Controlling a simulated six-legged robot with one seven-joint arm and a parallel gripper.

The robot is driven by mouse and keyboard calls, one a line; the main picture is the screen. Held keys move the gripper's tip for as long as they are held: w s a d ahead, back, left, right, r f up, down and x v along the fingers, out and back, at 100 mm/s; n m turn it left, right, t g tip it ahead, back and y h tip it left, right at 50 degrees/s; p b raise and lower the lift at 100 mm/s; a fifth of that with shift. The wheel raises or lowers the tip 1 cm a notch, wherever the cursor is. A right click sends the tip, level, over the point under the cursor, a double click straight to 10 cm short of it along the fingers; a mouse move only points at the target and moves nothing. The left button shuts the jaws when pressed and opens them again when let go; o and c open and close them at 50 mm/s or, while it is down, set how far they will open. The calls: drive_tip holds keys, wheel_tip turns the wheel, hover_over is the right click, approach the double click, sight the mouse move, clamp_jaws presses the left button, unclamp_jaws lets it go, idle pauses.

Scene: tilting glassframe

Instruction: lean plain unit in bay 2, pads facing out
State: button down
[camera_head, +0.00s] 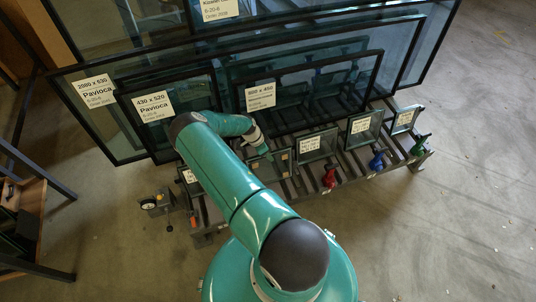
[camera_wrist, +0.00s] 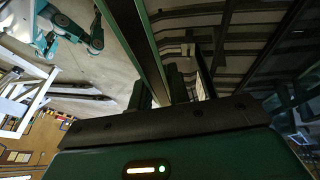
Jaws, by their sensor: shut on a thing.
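A rack (camera_head: 350,172) with dark slats holds a front row of small framed glass units. My gripper (camera_head: 266,154) is at the top of one small unit (camera_head: 271,168) near the row's middle. This unit has a tan patch and stands close to the rack. In the wrist view, my gripper (camera_wrist: 160,92) is shut on a dark frame edge (camera_wrist: 143,45) running away between the fingers. Labelled units stand to the right: one (camera_head: 317,145), another (camera_head: 364,128) and a third (camera_head: 404,119). I cannot tell which bay is 2 or which way the held unit's pads face.
Large framed panes (camera_head: 152,106) lean close behind the small row. Red (camera_head: 329,179), blue (camera_head: 376,161) and green (camera_head: 420,146) clamp-like pieces stand along the rack's front. A small dark device (camera_head: 157,203) is at its left end.

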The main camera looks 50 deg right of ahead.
drive_tip(key=shift+w+d+f, duration=0.7)
drive_tip(key=shift+w+f, duration=0.35)
drive_tip(key=shift+w, duration=0.2)
drive_tip(key=shift+w+d+f, duration=0.7)
drive_tip(key=shift+w+f, duration=0.35)
drive_tip(key=shift+w, duration=0.25)
drive_tip(key=shift+w+d+f, duration=0.7)
drive_tip(key=shift+w+f, duration=0.35)
drive_tip(key=shift+w, duration=0.2)
drive_tip(key=shift+s+f, duration=0.1)
drive_tip(key=shift+f, duration=0.35)
drive_tip(key=c, duration=1.3)
unclamp_jaws()
drive_tip(key=shift+o, duration=0.2)
drive_tip(key=shift+a+f, duration=0.1)
